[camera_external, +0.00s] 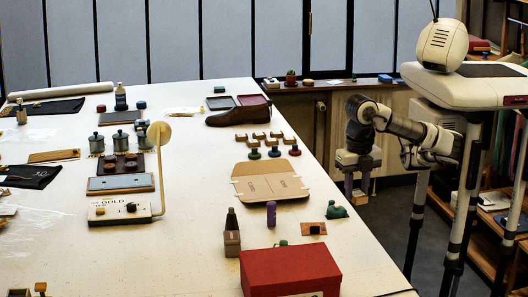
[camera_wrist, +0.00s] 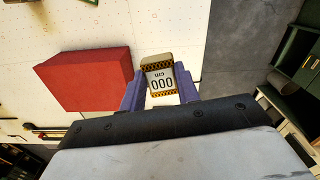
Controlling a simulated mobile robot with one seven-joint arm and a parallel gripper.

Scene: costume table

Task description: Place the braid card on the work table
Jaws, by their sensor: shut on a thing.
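My gripper (camera_wrist: 160,90) is shut on a small card, the braid card (camera_wrist: 160,78), which is pale with yellow-and-black patterned bands and black "000 cm" lettering. The card sits between the two purple-grey fingers. In the external view my gripper (camera_external: 360,185) points down just right of the work table's edge, and only a small pale part of the card shows between the fingers. The work table (camera_external: 190,265) is long and white. In the wrist view the table edge runs close to the card; whether the card is over the tabletop is hard to tell.
A red box (camera_external: 290,272) stands at the table's near right; it also shows left of the card in the wrist view (camera_wrist: 85,78). A cardboard piece (camera_external: 270,188), a purple cylinder (camera_external: 271,214) and a green item (camera_external: 336,211) lie nearby. Bare table lies left of the box.

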